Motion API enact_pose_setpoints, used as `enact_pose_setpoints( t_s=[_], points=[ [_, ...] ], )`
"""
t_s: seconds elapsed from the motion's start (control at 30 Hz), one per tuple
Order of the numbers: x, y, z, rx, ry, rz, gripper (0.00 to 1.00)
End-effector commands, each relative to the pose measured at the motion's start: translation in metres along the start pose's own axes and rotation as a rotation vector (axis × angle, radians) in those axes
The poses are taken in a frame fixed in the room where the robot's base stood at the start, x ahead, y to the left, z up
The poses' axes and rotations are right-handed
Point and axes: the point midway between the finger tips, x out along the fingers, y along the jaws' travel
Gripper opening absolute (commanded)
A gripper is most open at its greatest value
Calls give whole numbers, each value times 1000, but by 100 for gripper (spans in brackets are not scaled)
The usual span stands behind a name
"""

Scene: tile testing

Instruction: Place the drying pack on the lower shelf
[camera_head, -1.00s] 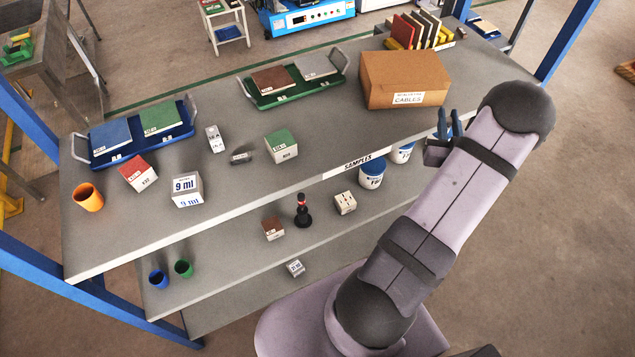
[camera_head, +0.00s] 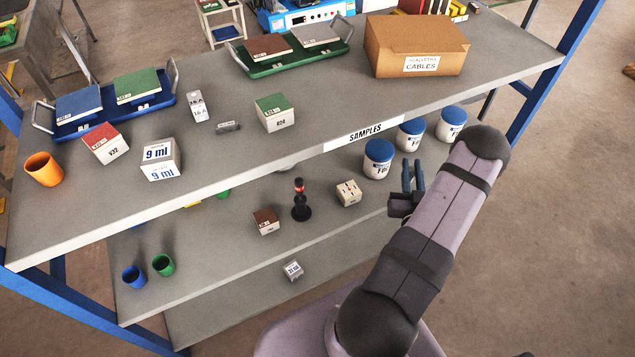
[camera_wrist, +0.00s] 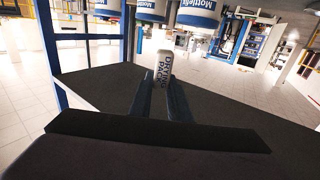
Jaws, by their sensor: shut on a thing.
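My gripper (camera_head: 412,164) is beside the right part of the rack, in front of the blue-lidded jars and below the top's front edge in the picture. Its two blue fingers point away from the head camera. In the wrist view, the fingers (camera_wrist: 172,92) are shut on the white drying pack (camera_wrist: 163,68), whose dark lettering faces the camera. Below the top are a middle shelf (camera_head: 225,250) and a lowest shelf (camera_head: 215,325). My gripper's exact height over them is hard to tell.
Blue-lidded jars (camera_head: 378,160) stand close behind my gripper. The middle shelf also holds a black-and-red stamp-like item (camera_head: 300,203), small boxes (camera_head: 348,193) and blue and green cups (camera_head: 163,265). A small white box (camera_head: 292,270) is low in front. A blue post (camera_head: 550,70) rises at right.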

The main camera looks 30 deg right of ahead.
Motion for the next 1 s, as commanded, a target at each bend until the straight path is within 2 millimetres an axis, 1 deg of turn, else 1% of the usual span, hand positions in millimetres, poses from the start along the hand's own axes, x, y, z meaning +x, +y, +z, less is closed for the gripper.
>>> enact_pose_setpoints(
  t_s=[0.03, 0.3, 0.5, 0.8, 1.0],
  points=[
    [7, -8, 12, -4, 6, -21, 0],
    [33, -51, 24, -4, 6, -125, 0],
    [46, -87, 31, -3, 6, -205, 0],
    [56, -144, 40, -3, 7, -328, 0],
    [55, -183, 46, -3, 6, -412, 0]
  ],
)
